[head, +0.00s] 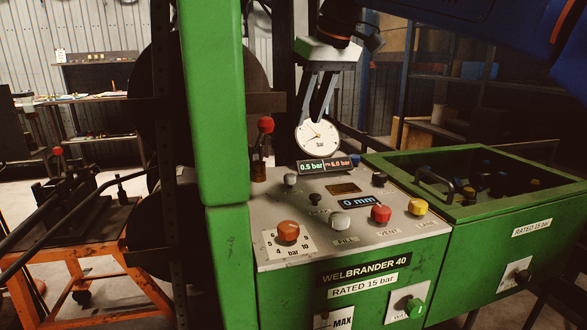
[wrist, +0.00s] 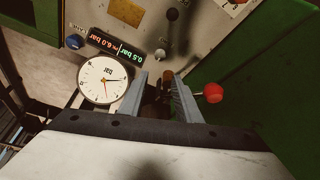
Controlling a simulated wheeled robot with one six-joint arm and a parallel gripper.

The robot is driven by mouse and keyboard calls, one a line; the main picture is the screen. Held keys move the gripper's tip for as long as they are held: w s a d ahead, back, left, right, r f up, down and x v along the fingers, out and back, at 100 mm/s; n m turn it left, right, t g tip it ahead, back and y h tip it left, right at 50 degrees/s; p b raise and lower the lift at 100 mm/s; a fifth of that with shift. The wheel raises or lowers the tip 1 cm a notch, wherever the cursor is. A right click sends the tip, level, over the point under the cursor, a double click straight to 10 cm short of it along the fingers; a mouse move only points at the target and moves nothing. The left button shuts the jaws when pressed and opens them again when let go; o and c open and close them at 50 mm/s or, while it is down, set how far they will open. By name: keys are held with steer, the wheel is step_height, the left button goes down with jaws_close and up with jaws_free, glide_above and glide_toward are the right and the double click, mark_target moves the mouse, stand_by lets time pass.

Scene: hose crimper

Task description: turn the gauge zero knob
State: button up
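The round white pressure gauge (head: 317,137) stands at the back of the grey panel. It also shows left of my fingers in the wrist view (wrist: 104,80). A small blue knob (head: 355,160) sits beside the display; it shows in the wrist view (wrist: 75,41) with a label I cannot read. I cannot tell which knob is the gauge zero knob. My gripper (head: 309,113) is over the back of the panel, fingertips just above the gauge in the head view. In the wrist view its fingers (wrist: 161,76) are apart with nothing gripped; a brown cylinder shows between them, apparently below.
A red-ball lever (head: 265,125) stands left of the gauge and near the right finger in the wrist view (wrist: 213,93). The display (head: 325,165) reads 0.5 bar in green. Orange, red and yellow knobs line the panel front. A green post (head: 215,100) rises at left.

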mark_target(290, 175)
steer(key=x, duration=1.6)
steer(key=shift+w+a+f, duration=0.1)
steer(key=shift+w+f, duration=0.05)
steer(key=shift+f, duration=0.2)
steer(key=c, duration=0.7)
